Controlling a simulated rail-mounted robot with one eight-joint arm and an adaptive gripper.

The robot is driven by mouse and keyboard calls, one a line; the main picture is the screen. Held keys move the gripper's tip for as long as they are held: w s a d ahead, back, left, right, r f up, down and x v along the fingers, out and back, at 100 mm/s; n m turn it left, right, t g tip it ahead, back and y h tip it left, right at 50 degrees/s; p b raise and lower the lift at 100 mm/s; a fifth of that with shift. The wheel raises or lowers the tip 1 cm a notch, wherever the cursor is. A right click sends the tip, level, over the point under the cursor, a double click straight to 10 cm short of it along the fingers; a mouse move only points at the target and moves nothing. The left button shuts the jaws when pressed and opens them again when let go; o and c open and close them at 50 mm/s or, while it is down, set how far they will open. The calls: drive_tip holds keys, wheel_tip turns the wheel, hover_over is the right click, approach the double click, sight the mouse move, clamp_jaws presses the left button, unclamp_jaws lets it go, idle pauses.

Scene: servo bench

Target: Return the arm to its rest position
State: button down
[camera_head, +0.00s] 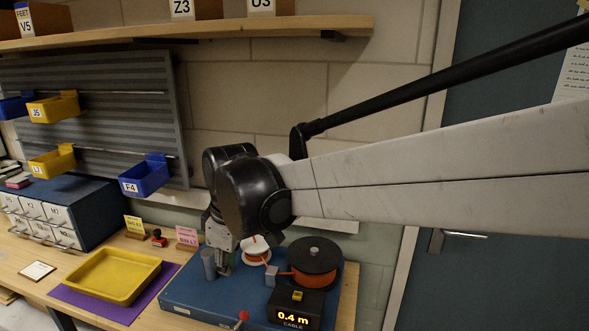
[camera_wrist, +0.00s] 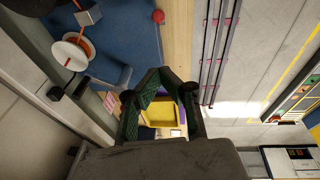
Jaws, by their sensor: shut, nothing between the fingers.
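My gripper (camera_head: 223,268) points down over the left part of the blue cable station, beside a grey cylinder (camera_head: 208,263). In the wrist view its dark green fingers (camera_wrist: 163,72) come together at the tips, shut, with nothing between them. The wrist and forearm reach in from the right in the head view. The rest position is not marked in either view.
The blue station base (camera_head: 190,292) carries a black reel of orange cable (camera_head: 316,255), a white spool (camera_head: 257,251) and a "0.4 m" display (camera_head: 293,317). A yellow tray (camera_head: 113,276) lies on a purple mat (camera_head: 72,294). A shelf (camera_head: 190,33) hangs above.

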drive_tip(key=s+d+m+t+b, duration=0.15)
drive_tip(key=d+m, duration=0.25)
drive_tip(key=d, duration=0.5)
drive_tip(key=s+d+m+t+b, duration=0.1)
drive_tip(key=s+d+m, duration=0.2)
drive_tip(key=d, duration=0.6)
drive_tip(key=s+d+m+t+b, duration=0.1)
drive_tip(key=s+d+m, duration=0.25)
drive_tip(key=d, duration=0.55)
drive_tip(key=s+d+f+m+t+h, duration=0.2)
drive_tip(key=s+d+f+m, duration=0.3)
drive_tip(key=d, duration=0.3)
drive_tip(key=shift+s+d+b, duration=0.25)
drive_tip(key=shift+d+b, duration=0.15)
drive_tip(key=shift+b, duration=0.05)
drive_tip(key=shift+a+f+m, duration=0.1)
drive_tip(key=shift+a+m, duration=0.05)
drive_tip(key=shift+m, duration=0.1)
